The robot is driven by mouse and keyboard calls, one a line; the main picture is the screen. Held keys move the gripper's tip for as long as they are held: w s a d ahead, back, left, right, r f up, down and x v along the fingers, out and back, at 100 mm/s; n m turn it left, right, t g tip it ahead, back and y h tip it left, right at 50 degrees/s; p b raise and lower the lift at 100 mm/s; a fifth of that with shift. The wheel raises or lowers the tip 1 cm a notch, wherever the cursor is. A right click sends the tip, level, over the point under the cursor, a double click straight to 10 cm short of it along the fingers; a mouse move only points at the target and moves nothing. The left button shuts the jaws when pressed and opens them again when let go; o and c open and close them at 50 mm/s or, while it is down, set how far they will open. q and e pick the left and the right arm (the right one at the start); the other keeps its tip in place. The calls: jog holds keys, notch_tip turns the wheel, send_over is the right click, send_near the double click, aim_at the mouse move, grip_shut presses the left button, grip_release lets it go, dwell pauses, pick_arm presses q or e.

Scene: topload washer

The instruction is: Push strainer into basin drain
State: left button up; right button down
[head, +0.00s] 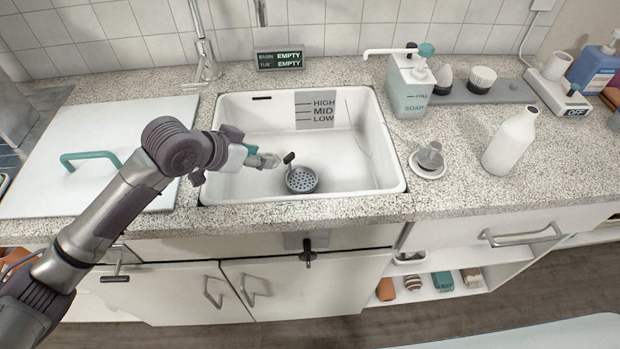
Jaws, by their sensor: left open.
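The grey perforated strainer (301,180) sits at the bottom of the white basin (350,170), with a short dark handle standing up from it. It covers the drain, so I cannot tell how deep it is seated. My left gripper (272,160) reaches over the basin from the left. Its fingertips are open and empty, just to the left of the strainer's handle and apart from it. My right gripper is not in view.
A digital sign (279,59) reading basin and tub empty stands behind the basin. A soap dispenser (410,88), a white bottle (510,142) and a small grey stopper-like piece on a dish (428,162) stand to the right. A white lid with a green handle (90,162) lies left.

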aim_at(287, 157)
pick_arm(q)
jog(key=x, duration=0.8)
jog(key=shift+w+d+f, duration=0.15)
jog(key=shift+w+d, duration=0.1)
jog(key=shift+d, duration=0.05)
jog(key=x, duration=0.2)
jog(key=shift+w+d+f, duration=0.15)
jog(key=shift+w, duration=0.1)
jog(key=shift+w+d+f, duration=0.3)
jog(key=shift+f, duration=0.1)
jog(key=shift+c, duration=0.6)
grip_shut()
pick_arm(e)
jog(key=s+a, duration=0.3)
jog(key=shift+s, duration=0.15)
